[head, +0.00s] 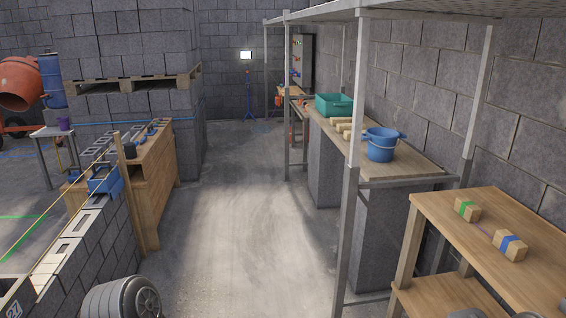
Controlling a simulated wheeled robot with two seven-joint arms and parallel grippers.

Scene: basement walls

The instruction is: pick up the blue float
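I cannot make out a blue float for certain. A blue, open-topped item (104,181) sits on the low block wall at the left; its exact shape is too small to tell. Smaller blue items (150,132) lie on the wooden bench behind it, also too small to name. Neither of my grippers is in view.
A blue bucket (381,146), pale blocks (347,127) and a teal crate (333,104) stand on the right-hand counter (420,168). The near right workbench (450,220) holds wooden blocks banded green (467,209) and blue (510,246). Metal posts (350,200) stand beside the clear central floor (235,220).

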